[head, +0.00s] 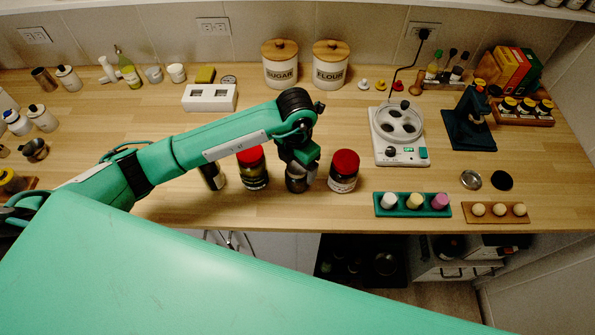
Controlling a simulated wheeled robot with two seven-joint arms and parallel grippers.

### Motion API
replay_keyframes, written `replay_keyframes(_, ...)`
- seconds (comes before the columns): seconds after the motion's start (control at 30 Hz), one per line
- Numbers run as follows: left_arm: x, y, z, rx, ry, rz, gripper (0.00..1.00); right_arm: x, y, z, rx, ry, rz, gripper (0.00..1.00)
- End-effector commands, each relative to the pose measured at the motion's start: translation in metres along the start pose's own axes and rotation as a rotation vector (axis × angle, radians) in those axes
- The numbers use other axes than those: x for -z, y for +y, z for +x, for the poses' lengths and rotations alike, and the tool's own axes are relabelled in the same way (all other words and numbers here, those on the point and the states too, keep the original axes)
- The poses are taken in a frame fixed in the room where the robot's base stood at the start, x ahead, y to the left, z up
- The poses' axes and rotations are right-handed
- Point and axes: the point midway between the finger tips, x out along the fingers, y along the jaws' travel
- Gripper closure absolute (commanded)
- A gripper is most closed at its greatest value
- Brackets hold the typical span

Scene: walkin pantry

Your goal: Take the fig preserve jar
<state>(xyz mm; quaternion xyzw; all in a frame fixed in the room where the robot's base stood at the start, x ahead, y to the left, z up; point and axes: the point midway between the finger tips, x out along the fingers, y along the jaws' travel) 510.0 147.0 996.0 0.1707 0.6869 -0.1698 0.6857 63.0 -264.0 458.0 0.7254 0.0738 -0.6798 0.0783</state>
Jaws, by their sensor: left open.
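Two jars with red lids stand near the front edge of the counter. One red-lidded jar (343,172) is just right of my left gripper, with dark contents and a pale label. The other red-lidded jar (252,170) is to the left, partly behind my arm. I cannot read which one is the fig preserve. My left gripper (299,178) points down between them, open. A dark, round-bodied item (295,184) shows at its fingers; I cannot tell how the fingers sit around it. My right gripper is not in view.
A dark bottle (212,177) stands at the left, partly hidden by my arm. Sugar (280,66) and flour (330,66) canisters are at the back. A white device (398,135) and a green tray (413,206) lie to the right. Counter between jar and device is clear.

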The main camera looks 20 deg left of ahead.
Motion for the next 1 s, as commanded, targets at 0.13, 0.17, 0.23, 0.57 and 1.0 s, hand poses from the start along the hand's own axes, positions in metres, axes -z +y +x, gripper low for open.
replay_keyframes(0.13, 0.001, -0.002, 0.006, 0.003, 0.002, 0.0, 0.17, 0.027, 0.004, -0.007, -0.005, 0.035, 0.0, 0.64)
replay_keyframes(0.17, 0.001, -0.002, 0.009, 0.002, 0.003, 0.0, 0.17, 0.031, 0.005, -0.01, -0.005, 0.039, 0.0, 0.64)
replay_keyframes(0.23, 0.003, -0.004, 0.016, 0.003, 0.005, 0.0, 0.17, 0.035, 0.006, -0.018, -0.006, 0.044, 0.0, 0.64)
replay_keyframes(0.57, 0.002, -0.005, 0.053, 0.002, 0.0, 0.0, 0.17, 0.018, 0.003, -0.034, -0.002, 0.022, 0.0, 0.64)
replay_keyframes(1.0, 0.002, -0.005, 0.054, 0.001, -0.001, 0.0, 0.6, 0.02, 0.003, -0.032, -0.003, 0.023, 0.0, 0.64)
